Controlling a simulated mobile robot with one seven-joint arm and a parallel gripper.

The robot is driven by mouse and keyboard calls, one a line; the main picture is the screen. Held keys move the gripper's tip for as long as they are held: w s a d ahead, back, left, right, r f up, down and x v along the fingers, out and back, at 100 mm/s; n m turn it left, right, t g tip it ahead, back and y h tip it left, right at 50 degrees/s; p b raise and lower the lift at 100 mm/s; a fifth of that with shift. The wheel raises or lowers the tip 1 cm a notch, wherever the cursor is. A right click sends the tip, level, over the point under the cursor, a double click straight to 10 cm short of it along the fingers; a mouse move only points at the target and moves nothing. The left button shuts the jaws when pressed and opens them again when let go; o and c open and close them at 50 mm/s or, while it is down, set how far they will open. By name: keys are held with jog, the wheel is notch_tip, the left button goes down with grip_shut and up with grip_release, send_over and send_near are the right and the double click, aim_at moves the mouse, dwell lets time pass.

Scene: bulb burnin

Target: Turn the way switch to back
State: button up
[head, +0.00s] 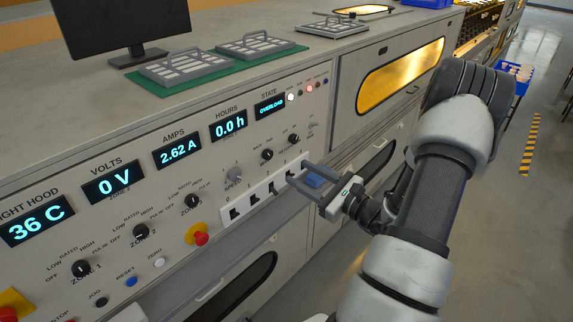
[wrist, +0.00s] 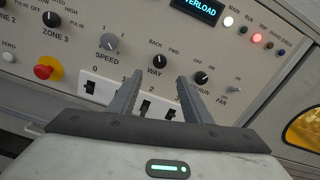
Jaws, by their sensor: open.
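The way switch (wrist: 157,61) is a small black rotary knob on the grey control panel, with BACK marked at its upper left and FWD at its upper right. It also shows in the head view (head: 267,154). Its pointer is too small to read surely. My gripper (wrist: 158,76) is open and empty, with its two fingers apart in front of the panel, below the knob and to either side of it in the wrist view. In the head view my gripper (head: 297,172) is to the lower right of the knob, apart from it.
The speed knob (wrist: 107,44) is left of the way switch and another black knob (wrist: 201,78) is right. A white strip of black rocker switches (head: 262,194) runs below. A red emergency button (head: 201,238) sticks out at lower left. The STATE display (head: 270,107) reads OVERLOAD.

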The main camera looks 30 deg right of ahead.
jog(key=v, duration=0.6)
jog(key=shift+s+a, duration=0.1)
dwell(0.3)
jog(key=s+a+r+n+g, duration=0.2)
jog(key=a+r+n+g, duration=0.25)
jog(key=a+n, duration=0.45)
jog(key=s+a+r+n+g+y+b, duration=0.15)
jog(key=a+r+n+g, duration=0.35)
jog(key=a, duration=0.6)
jog(key=s+a+r+n+g, duration=0.3)
jog(key=a+n+g, duration=0.4)
jog(key=a+n, duration=0.25)
jog(key=s+d+r+n+t+h+p, duration=0.2)
jog(key=s+d+r+n+t+h, duration=0.4)
jog(key=s+h, duration=0.25)
notch_tip(320, 180, up, 15)
jog(key=p, duration=1.5)
jog(key=shift+d+g+y, duration=0.4)
jog(key=shift+g, duration=0.05)
